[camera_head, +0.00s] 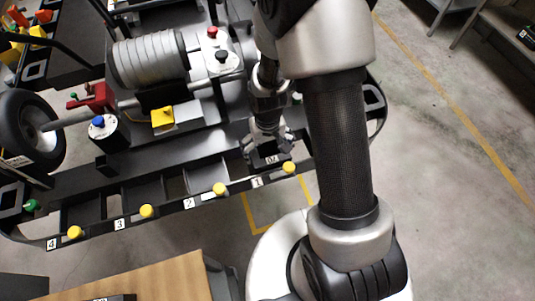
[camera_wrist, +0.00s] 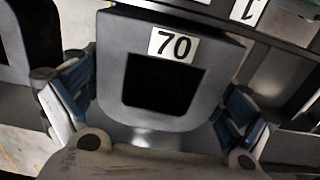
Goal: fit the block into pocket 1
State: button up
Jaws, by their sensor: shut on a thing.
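A dark grey block (camera_head: 271,160) with a white "70" label is between the fingers of my gripper (camera_head: 267,143). In the wrist view the block (camera_wrist: 125,60) has a square dark opening under its label, and the blue pads of my gripper (camera_wrist: 160,115) close on its two sides. The white "1" label (camera_head: 257,182) marks pocket 1 on the kart's front rail, and this label (camera_wrist: 247,10) also shows upside down at the top of the wrist view. The block is at pocket 1, behind that label. My gripper and the block hide the pocket, so I cannot tell whether the block is inside or above it.
Yellow knobs (camera_head: 220,189) stand along the front rail (camera_head: 170,207), beside the numbered pockets. A ribbed grey cylinder (camera_head: 148,60), a yellow block (camera_head: 162,116) and a blue-topped canister (camera_head: 101,130) sit on the kart. A wooden surface (camera_head: 150,283) is at the bottom left. Open floor lies to the right.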

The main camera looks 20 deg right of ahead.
jog(key=shift+f+b, duration=0.3)
jog(key=shift+f, duration=1.1)
jog(key=shift+f, duration=0.1)
jog(key=o, duration=1.7)
